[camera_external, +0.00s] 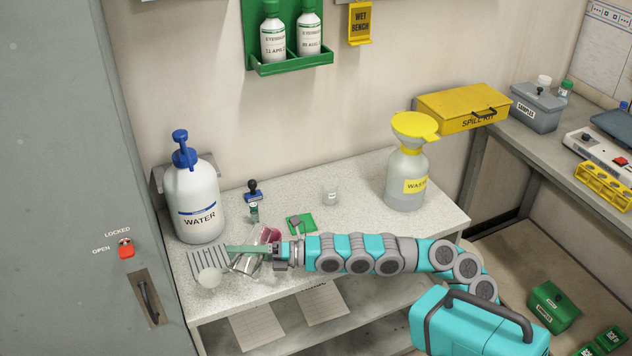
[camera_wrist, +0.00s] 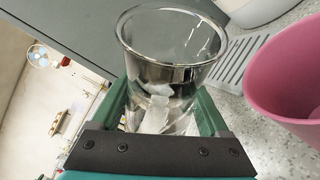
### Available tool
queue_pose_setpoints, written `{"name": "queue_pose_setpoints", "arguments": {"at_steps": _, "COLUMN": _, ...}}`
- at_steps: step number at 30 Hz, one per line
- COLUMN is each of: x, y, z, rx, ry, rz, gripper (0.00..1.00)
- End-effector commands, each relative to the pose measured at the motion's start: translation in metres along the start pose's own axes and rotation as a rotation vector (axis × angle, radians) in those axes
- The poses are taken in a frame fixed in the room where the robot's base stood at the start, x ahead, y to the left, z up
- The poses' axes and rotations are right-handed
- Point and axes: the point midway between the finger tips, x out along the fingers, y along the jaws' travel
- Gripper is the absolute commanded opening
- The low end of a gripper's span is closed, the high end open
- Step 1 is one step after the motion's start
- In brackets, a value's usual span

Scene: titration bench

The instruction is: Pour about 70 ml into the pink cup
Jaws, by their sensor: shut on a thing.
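My gripper (camera_external: 250,250) is shut on a clear glass vessel (camera_external: 243,265), just above the front left of the bench. In the wrist view the vessel (camera_wrist: 172,75) sits between my green fingers, its round mouth showing. It looks tilted in the external view. Pale, clear patches show inside it, but I cannot tell how much liquid it holds. The pink cup (camera_external: 271,236) stands on the bench just behind my gripper, partly hidden. In the wrist view the pink cup (camera_wrist: 290,85) is close to the right of the vessel, apart from it. Its inside is only partly visible.
A slotted drain grille (camera_external: 207,262) lies at the bench's left front, with a pale round thing (camera_external: 209,278) by it. A water bottle (camera_external: 196,205) stands behind.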

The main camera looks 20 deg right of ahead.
Motion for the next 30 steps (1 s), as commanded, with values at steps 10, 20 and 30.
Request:
{"name": "queue_pose_setpoints", "arguments": {"at_steps": 10, "x": 0.000, "y": 0.006, "z": 0.003, "rx": 0.067, "ry": -0.019, "rz": 0.028, "gripper": 0.06}}
{"name": "queue_pose_setpoints", "arguments": {"at_steps": 20, "x": 0.001, "y": 0.009, "z": 0.005, "rx": 0.105, "ry": -0.031, "rz": 0.044, "gripper": 0.06}}
{"name": "queue_pose_setpoints", "arguments": {"at_steps": 30, "x": 0.000, "y": 0.012, "z": 0.009, "rx": 0.132, "ry": -0.040, "rz": 0.055, "gripper": 0.06}}
